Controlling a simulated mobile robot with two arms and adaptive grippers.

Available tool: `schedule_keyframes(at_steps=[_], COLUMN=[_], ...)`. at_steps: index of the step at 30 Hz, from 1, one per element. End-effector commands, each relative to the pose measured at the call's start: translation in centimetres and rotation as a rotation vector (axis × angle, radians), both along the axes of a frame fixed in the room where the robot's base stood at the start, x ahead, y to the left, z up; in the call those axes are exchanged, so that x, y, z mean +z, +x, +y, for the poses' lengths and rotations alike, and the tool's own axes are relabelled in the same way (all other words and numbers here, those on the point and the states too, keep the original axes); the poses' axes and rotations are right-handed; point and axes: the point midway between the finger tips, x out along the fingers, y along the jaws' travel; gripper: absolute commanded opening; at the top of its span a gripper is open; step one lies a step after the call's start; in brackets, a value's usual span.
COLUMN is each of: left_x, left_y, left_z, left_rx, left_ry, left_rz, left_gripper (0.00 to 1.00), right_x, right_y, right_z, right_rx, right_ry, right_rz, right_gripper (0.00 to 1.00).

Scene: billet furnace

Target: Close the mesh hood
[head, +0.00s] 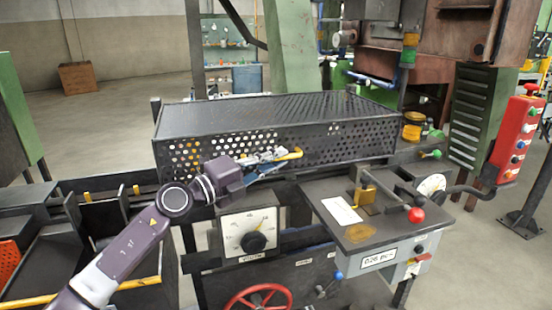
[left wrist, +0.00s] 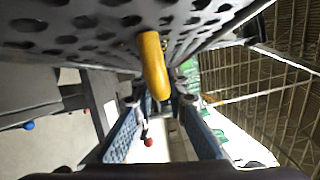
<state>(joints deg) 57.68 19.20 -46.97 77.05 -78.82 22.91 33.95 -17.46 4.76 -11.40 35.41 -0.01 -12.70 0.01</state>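The mesh hood (head: 270,120) is a dark perforated metal box lying across the machine in the middle of the head view. I cannot tell whether its lower edge is fully down. A yellow handle (head: 297,153) sticks out from its front face. My left gripper (head: 282,158) is at that front face, close to the handle. In the left wrist view the hood (left wrist: 75,30) fills the top, and the handle (left wrist: 154,65) points toward the space between my fingertips (left wrist: 160,102). The fingers are apart, and I see no firm grip on the handle. My right gripper is not in view.
A dial box (head: 249,235) and a red handwheel (head: 258,298) sit below the hood. A control desk (head: 370,215) with a red-knobbed lever (head: 416,215) stands to the right. A red button panel (head: 517,140) is at far right. Open floor lies behind at left.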

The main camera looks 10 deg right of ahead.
Motion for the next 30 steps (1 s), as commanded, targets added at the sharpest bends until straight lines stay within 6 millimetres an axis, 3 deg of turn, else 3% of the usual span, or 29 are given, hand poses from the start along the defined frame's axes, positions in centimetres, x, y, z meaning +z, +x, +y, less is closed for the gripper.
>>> schedule_keyframes(at_steps=[14,30], left_x=[-0.5,-1.0], left_y=[-0.5,-5.8], left_z=[0.8,9.1], left_rx=[-0.001,0.002], left_ry=[0.005,0.003], left_rz=[0.006,0.004], left_gripper=[0.17,0.17], right_x=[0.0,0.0], right_y=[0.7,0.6], right_z=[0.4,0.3], right_rx=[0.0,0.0], right_ry=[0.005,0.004], right_rz=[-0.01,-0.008], right_gripper=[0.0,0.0])
